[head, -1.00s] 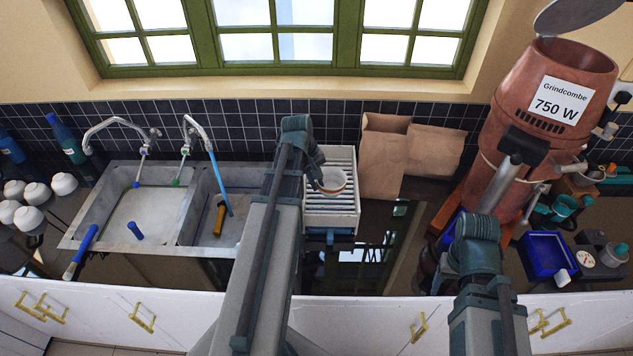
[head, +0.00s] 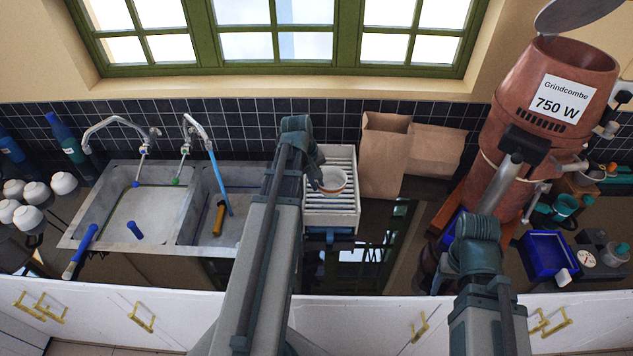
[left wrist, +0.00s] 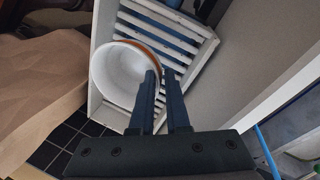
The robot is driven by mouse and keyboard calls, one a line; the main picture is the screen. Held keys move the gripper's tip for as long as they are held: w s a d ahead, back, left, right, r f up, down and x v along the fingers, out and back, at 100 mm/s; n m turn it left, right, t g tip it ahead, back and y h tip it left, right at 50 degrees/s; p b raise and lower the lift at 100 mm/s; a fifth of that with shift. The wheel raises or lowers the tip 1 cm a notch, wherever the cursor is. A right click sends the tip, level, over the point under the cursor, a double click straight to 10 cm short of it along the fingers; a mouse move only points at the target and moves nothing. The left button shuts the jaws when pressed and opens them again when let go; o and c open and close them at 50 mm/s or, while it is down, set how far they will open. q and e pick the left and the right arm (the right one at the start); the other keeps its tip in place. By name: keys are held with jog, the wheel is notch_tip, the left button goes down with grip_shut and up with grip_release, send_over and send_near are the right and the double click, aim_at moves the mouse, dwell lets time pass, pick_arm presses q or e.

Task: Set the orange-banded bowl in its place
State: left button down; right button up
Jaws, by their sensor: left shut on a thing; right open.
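The orange-banded bowl (head: 334,181) is white inside with an orange band below its rim. It is at the slatted white rack (head: 345,219), over the slats towards the rack's right side. In the left wrist view, the fingers (left wrist: 161,75) pinch the rim of the bowl (left wrist: 115,75), which overlaps the slats of the rack (left wrist: 175,22). I cannot tell whether its base touches the slats.
A double sink (head: 150,215) with taps lies left of the rack. Brown paper bags (head: 385,160) stand close on its right. The big copper grinder (head: 520,125) and a blue tray (head: 547,257) are further right. Several white bowls (head: 32,218) stand far left.

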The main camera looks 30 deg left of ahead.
pick_arm(q)
jog(key=shift+b+x, duration=0.85)
jog(key=shift+x, duration=0.05)
jog(key=shift+s+a, duration=0.1)
jog(key=shift+s, duration=0.05)
jog(key=shift+r+p, duration=0.15)
jog(key=shift+p, duration=0.15)
jog(key=shift+p+v, duration=0.9)
jog(key=shift+w, duration=0.2)
jog(key=c, duration=0.8)
grip_release()
jog(key=shift+o, duration=0.2)
jog(key=shift+o, duration=1.3)
